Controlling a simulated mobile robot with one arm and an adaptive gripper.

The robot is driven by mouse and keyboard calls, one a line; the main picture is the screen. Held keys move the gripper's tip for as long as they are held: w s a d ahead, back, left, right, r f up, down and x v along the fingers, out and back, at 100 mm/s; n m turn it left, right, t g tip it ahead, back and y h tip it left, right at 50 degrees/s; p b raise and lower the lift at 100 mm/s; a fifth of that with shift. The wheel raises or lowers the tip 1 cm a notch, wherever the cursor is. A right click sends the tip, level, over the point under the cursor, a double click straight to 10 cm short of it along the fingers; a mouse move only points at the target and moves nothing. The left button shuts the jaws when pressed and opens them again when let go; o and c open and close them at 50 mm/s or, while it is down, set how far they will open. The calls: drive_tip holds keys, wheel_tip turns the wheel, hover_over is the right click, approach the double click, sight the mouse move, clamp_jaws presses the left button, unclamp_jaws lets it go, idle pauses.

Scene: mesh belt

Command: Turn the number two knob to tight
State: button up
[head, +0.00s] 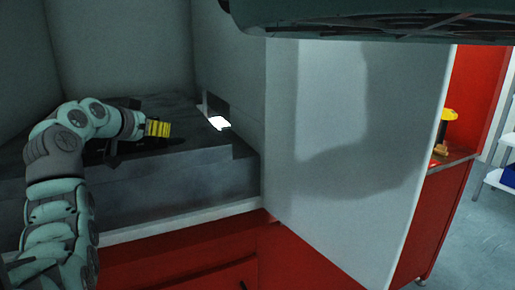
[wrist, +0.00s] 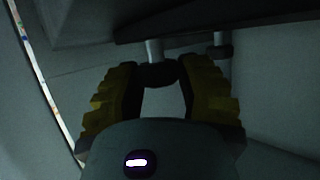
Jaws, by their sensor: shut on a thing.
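My gripper (wrist: 158,95) has ribbed yellow fingers, and their tips close on the two sides of a dark round knob (wrist: 158,75) on a pale metal stem in the wrist view. A second dark knob (wrist: 219,51) on its own stem is to the right, apart from the fingers. No number is readable on either knob, so I cannot tell from markings which is number two. In the head view my gripper (head: 158,128) reaches over the dark grey block at the left; the knobs cannot be made out there.
The grey block (head: 150,195) stands above a red cabinet (head: 190,262). A large pale panel (head: 350,130) rises right of the block. A small bright white patch (head: 219,122) shows in a wall opening. Farther right, a yellow-topped object (head: 448,115) stands near red panels, with open floor beyond.

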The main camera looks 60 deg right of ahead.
drive_tip(key=shift+f, duration=0.15)
idle(0.3)
drive_tip(key=o, duration=1.2)
drive_tip(key=shift+a+r, duration=0.35)
drive_tip(key=shift+a, duration=0.05)
drive_tip(key=v, duration=1.1)
